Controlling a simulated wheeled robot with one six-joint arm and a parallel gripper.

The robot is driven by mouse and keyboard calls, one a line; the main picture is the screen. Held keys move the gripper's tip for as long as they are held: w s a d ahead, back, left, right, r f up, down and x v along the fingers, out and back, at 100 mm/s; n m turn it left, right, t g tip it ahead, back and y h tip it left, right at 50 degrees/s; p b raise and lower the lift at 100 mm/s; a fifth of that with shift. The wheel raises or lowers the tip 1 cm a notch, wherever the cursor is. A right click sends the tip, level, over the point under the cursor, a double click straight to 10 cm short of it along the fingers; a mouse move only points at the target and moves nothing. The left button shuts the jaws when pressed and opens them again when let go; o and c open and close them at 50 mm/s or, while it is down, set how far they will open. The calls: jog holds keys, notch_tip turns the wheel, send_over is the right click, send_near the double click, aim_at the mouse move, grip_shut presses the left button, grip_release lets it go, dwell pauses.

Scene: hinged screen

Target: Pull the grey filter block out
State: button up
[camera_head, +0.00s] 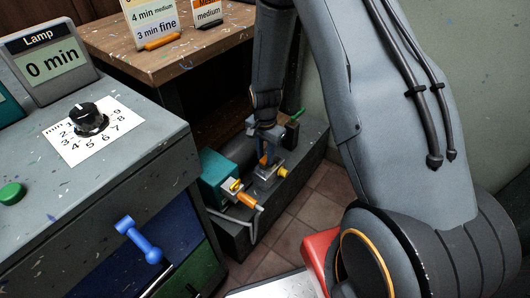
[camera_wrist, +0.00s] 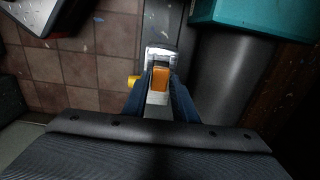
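My gripper (camera_wrist: 161,88) points down at a small silver-grey fitting (camera_wrist: 160,54) on the low grey bench. Its two blue fingers stand on either side of an orange piece (camera_wrist: 161,78) and a light grey block (camera_wrist: 157,98). I cannot tell whether they touch it. In the head view my gripper (camera_head: 266,148) is over the metal fitting (camera_head: 268,171), with the orange piece (camera_head: 263,160) between or just behind the fingers. A yellow knob (camera_head: 284,172) sticks out of the fitting's side. The grey filter block is mostly hidden, and I cannot surely tell it from the fitting.
A teal box (camera_head: 220,178) and an orange-handled valve (camera_head: 248,201) stand left of the fitting. A dark block with a green end (camera_head: 299,114) stands behind it. A cabinet with a blue handle (camera_head: 139,240) is at left. Tiled floor (camera_head: 318,208) lies to the right.

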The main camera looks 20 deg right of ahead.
aim_at(265, 158)
jog(key=shift+f, duration=0.4)
jog(key=shift+c, duration=0.4)
jog(key=shift+r, duration=0.15)
grip_shut()
jog(key=shift+r+p, duration=0.6)
jog(key=shift+r, duration=0.05)
jog(key=shift+r+p, duration=2)
jog(key=shift+r, duration=0.7)
